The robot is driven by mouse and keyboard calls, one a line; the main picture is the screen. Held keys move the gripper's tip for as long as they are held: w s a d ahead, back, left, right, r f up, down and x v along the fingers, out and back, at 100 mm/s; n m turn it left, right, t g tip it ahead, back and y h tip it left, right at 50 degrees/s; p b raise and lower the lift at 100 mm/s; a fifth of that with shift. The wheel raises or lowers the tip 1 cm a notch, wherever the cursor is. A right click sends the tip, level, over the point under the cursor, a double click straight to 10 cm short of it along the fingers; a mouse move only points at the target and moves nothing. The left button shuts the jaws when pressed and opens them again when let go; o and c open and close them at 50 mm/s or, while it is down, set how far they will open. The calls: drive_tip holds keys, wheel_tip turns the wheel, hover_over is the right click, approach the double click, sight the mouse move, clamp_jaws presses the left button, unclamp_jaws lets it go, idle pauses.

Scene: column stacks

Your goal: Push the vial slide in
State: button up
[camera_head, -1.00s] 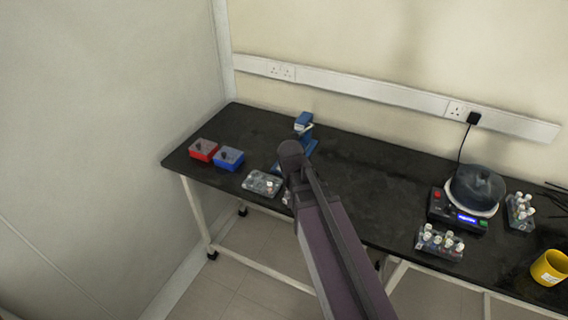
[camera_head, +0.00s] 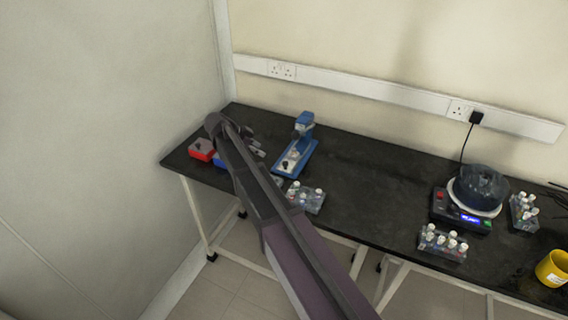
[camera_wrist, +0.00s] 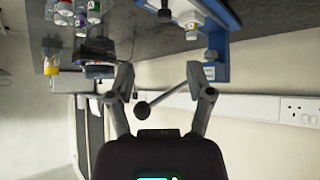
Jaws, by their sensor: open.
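The blue press (camera_head: 305,123) stands at the back of the bench, with a long blue base (camera_head: 305,160). On the base is a white slide part (camera_head: 293,155) with a dark knob (camera_head: 285,164) at its front end. In the wrist view the white part (camera_wrist: 187,15), the knob (camera_wrist: 165,13) and the blue base (camera_wrist: 222,60) show at the top right. My gripper (camera_wrist: 162,72) is open and empty, left of the press in the head view. A grey lever with a dark ball end (camera_wrist: 143,110) shows between its fingers in the wrist view; I cannot tell whether they touch it.
A red box (camera_head: 201,149) sits at the left end of the bench, partly behind my arm. A vial rack (camera_head: 305,197) stands in front of the press. A round device (camera_head: 461,213), another vial rack (camera_head: 442,243) and a yellow mug (camera_head: 552,268) are at the right. The bench middle is clear.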

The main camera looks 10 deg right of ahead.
sight(285, 162)
drive_tip(key=shift+w+a+r, duration=0.1)
drive_tip(key=shift+w+a, duration=0.2)
drive_tip(key=shift+d, duration=0.1)
drive_tip(key=b+x, duration=0.9)
drive_tip(key=x, duration=0.3)
drive_tip(key=shift+b+x, duration=0.4)
drive_tip(key=shift+x, duration=0.45)
drive_tip(key=shift+d+r, duration=0.1)
drive_tip(key=shift+c, duration=0.2)
clamp_jaws()
